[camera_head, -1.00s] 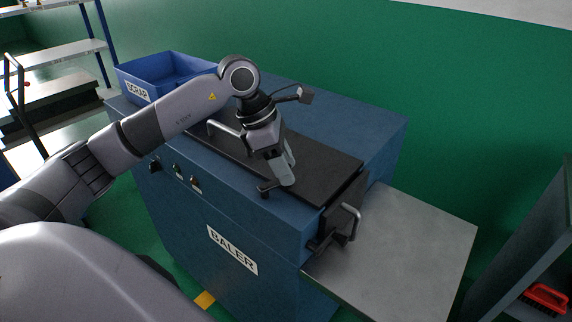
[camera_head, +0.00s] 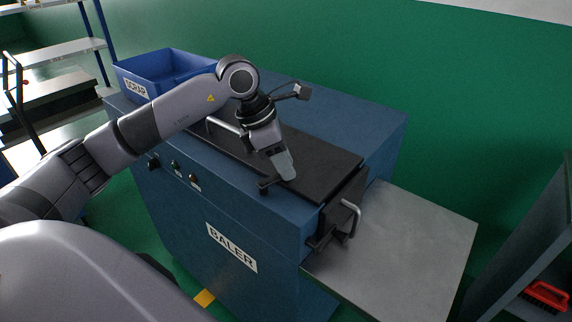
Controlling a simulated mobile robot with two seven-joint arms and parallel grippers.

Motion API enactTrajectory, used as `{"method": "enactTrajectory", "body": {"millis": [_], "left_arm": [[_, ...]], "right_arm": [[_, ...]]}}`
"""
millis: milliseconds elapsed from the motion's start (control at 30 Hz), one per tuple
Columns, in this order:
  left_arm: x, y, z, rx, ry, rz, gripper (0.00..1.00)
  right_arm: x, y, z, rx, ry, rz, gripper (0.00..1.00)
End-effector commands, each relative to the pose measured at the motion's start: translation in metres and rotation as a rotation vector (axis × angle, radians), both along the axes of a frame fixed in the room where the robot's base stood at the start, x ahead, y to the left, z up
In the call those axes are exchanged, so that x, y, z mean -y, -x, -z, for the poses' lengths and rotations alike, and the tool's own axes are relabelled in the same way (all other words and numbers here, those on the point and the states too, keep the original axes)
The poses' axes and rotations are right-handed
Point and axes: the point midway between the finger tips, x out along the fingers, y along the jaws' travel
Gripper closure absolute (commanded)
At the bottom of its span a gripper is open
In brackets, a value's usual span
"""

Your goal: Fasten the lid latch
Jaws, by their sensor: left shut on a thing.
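The blue baler (camera_head: 225,215) stands in the middle with a dark flat lid (camera_head: 325,172) lying closed on its top. A grey bar handle (camera_head: 224,125) is on the lid's left part. The small black lid latch (camera_head: 267,186) sits at the lid's front edge, its far part hidden by the fingers. My left gripper (camera_head: 284,172) reaches down over the front edge and is shut on the latch. The exact grip is too small to see. My right gripper is not in view.
A blue scrap bin (camera_head: 140,90) stands at the baler's back left. A dark end door with a grey handle (camera_head: 352,220) is at the right end, above a bare grey table (camera_head: 425,240). A shelf with a red brush (camera_head: 545,298) stands at far right.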

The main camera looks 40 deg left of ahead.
Motion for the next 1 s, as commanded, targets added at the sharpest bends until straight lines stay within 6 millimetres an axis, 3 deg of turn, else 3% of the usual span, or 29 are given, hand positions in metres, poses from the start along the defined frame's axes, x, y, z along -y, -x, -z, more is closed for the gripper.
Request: {"method": "enactTrajectory", "body": {"millis": [233,600,633,667,1000], "left_arm": [[-0.0116,-0.0015,0.0004,0.002,-0.009,-0.167,1.0],[-0.0135,-0.0015,-0.0007,0.0,-0.01,-0.192,1.0],[-0.0135,-0.0014,-0.0008,0.0,-0.01,-0.192,0.67],[-0.0137,-0.0013,-0.0007,0.0,-0.01,-0.192,0.57],[-0.012,-0.0011,-0.0026,0.002,-0.005,-0.189,0.56]], "right_arm": [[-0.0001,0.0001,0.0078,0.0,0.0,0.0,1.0],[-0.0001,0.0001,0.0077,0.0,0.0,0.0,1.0],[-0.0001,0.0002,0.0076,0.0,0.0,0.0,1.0],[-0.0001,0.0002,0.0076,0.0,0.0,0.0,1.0],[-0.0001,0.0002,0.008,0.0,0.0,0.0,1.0]]}}
